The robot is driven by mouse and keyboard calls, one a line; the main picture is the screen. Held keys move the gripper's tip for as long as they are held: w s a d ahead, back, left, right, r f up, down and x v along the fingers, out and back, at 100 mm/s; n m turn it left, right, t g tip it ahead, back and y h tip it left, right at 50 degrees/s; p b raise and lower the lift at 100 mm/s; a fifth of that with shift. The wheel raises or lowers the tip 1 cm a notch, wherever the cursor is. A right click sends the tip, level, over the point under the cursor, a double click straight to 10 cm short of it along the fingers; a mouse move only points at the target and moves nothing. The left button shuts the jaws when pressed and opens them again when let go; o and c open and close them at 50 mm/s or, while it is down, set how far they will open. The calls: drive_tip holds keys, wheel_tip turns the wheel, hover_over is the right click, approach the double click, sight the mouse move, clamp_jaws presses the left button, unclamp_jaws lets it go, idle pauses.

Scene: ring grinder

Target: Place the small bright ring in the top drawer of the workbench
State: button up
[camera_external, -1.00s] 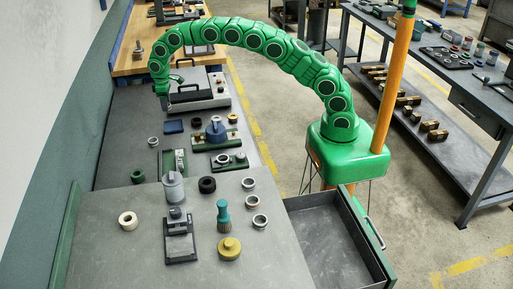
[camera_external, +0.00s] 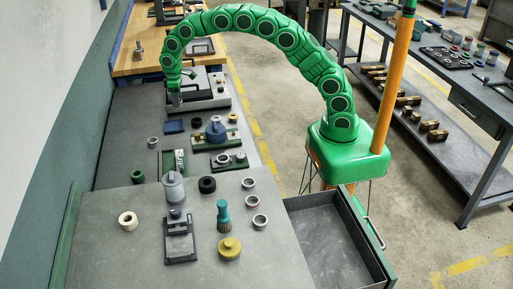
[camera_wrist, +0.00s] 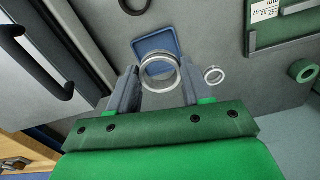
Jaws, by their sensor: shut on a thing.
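The small bright ring (camera_wrist: 159,87) is silver and sits between the two fingers of my gripper (camera_wrist: 158,80) in the wrist view. The fingers are shut on its sides. In the external view my gripper (camera_external: 176,99) hangs in front of the large grey box at the far part of the bench, and the ring is too small to tell there. The workbench's top drawer (camera_external: 367,232) stands pulled open at the lower right, and its visible floor is empty.
A blue tray (camera_external: 173,126), which also shows in the wrist view (camera_wrist: 151,43), lies below my gripper. The grey box (camera_external: 205,93) with a black handle is close by.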

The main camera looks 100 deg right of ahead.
wheel_tip(320, 180, up, 5)
drive_tip(key=w+a+n, duration=0.1)
drive_tip(key=a+n, duration=0.2)
drive_tip(key=a, duration=1.7)
drive_tip(key=s+a+n, duration=0.2)
drive_tip(key=s+a, duration=0.2)
drive_tip(key=a, duration=0.6)
drive_tip(key=s+a+n, duration=0.2)
drive_tip(key=s+a, duration=0.1)
drive_tip(key=a, duration=0.7)
drive_tip(key=s+a+n, duration=0.2)
drive_tip(key=s+a, duration=0.2)
drive_tip(key=a, duration=0.6)
drive_tip(key=n, duration=0.8)
hover_over(319, 239)
wheel_tip(319, 239, down, 15)
drive_tip(key=shift+f, duration=4.35)
drive_tip(key=shift+f, duration=0.15)
